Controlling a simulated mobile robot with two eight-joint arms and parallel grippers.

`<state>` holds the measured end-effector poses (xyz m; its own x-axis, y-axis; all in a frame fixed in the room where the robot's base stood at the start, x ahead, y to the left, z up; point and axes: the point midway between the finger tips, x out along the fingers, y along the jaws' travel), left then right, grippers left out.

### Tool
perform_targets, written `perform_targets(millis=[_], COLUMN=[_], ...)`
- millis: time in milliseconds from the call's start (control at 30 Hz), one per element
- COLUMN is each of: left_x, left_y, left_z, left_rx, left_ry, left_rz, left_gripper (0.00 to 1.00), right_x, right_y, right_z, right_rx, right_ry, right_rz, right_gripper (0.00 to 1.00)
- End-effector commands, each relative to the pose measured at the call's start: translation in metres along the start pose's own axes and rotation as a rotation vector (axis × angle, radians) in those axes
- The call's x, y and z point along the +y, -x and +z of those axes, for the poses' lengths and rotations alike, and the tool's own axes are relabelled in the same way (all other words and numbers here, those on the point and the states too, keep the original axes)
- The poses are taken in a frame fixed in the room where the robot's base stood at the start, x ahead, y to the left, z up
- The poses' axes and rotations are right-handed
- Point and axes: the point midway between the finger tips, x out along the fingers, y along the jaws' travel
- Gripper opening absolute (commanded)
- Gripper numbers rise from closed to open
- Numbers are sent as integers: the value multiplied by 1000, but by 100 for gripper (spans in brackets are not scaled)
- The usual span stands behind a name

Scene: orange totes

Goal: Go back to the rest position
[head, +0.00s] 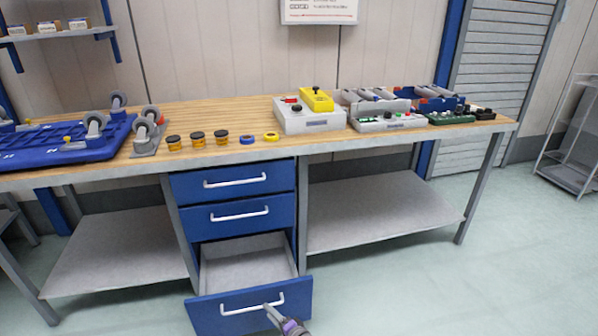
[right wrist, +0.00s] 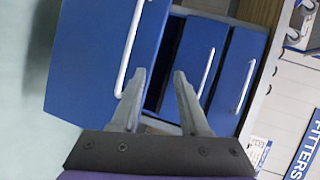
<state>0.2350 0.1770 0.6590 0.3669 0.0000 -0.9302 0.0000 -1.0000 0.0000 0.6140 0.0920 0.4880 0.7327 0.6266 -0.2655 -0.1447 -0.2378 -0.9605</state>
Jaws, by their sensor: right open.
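My right gripper (head: 272,309) is at the bottom of the head view, just in front of the pulled-out bottom drawer (head: 207,318). In the right wrist view, its two fingers (right wrist: 160,73) are spread apart with nothing between them. The drawer's white handle (right wrist: 131,45) shows close to the left finger there. I cannot tell whether they touch. The drawer is open, and its grey inside (head: 247,268) looks empty. The middle drawer (head: 240,222) and the top drawer (head: 232,174) above it are shut. My left gripper is not in view.
The wooden workbench (head: 350,140) carries a blue crate (head: 75,148), casters, small round cans, tape rolls and several boxes. A low grey shelf (head: 375,212) lies under its right side. The green floor (head: 420,295) at front right is clear. A rack (head: 575,150) stands far right.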

Motion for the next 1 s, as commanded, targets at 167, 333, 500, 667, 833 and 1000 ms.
perform_targets(millis=[167, 333, 500, 667, 833, 1000], left_x=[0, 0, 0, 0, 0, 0], left_y=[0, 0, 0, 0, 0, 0], left_z=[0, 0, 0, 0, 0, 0], left_rx=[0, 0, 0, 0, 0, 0], left_ry=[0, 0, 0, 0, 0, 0], left_rz=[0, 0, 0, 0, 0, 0], left_gripper=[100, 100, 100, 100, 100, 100], right_x=[-58, -92, -111, -113, -102, -82], right_y=[49, 107, 176, 249, 330, 400], right_z=[-15, -18, -15, -6, 8, 21], right_rx=[-47, -93, -139, -181, -222, -254], right_ry=[168, 314, 450, 566, 675, 761], right_rz=[105, 221, 353, 493, 655, 806], right_gripper=[45, 45, 45, 45, 45, 45])
